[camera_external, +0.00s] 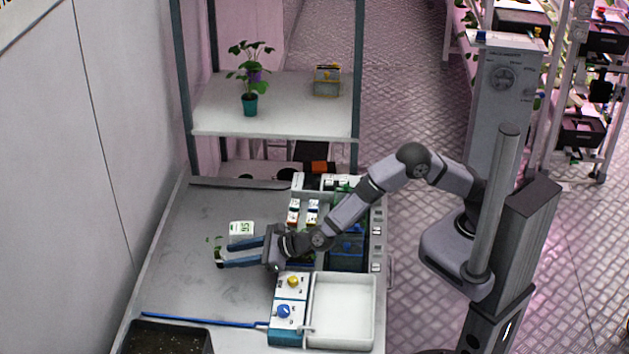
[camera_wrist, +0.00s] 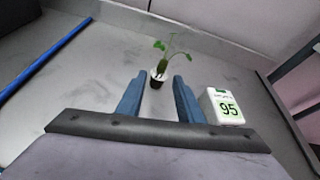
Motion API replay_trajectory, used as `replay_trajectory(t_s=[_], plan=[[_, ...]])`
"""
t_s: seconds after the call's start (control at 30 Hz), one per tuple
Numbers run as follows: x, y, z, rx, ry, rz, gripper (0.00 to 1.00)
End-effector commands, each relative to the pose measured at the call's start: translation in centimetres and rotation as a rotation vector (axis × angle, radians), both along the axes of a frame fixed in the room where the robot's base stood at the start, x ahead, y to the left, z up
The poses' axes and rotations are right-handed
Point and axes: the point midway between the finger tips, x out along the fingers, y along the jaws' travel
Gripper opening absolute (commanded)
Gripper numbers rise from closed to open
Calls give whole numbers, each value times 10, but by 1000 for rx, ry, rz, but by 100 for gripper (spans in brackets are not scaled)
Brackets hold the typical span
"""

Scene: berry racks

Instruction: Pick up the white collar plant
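The white collar plant (camera_wrist: 157,77) is a small seedling with a few green leaves in a dark pot with a white collar. It stands on the grey bench. In the external view the plant (camera_external: 218,251) is small and partly hidden by my fingertips. My gripper (camera_wrist: 160,80) has two blue fingers spread apart. The pot shows between the fingertips in the wrist view, with visible gaps on both sides. In the external view my gripper (camera_external: 226,254) reaches left, low over the bench, with its tips at the plant. I cannot tell if either finger touches the pot.
A white box marked 95 (camera_external: 241,229) stands close beside the fingers; it also shows in the wrist view (camera_wrist: 225,106). A blue rod (camera_external: 200,320) and a soil tray (camera_external: 165,338) lie nearer the front. Another plant (camera_external: 250,103) stands on the shelf. A white tray (camera_external: 343,345) sits right.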

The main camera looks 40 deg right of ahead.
Motion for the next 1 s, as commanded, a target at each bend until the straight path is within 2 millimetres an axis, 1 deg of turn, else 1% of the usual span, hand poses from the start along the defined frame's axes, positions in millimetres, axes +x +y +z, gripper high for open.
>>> replay_trajectory(t_s=[0.17, 0.53, 0.7, 0.97, 1.0], plan=[[7, 6, -4, -2, 0, -1, 33], [30, 27, -18, -1, 0, -1, 33], [33, 31, -22, -1, 1, 0, 33], [34, 31, -22, -1, 1, 0, 33], [34, 31, -22, -1, 1, 0, 24]])
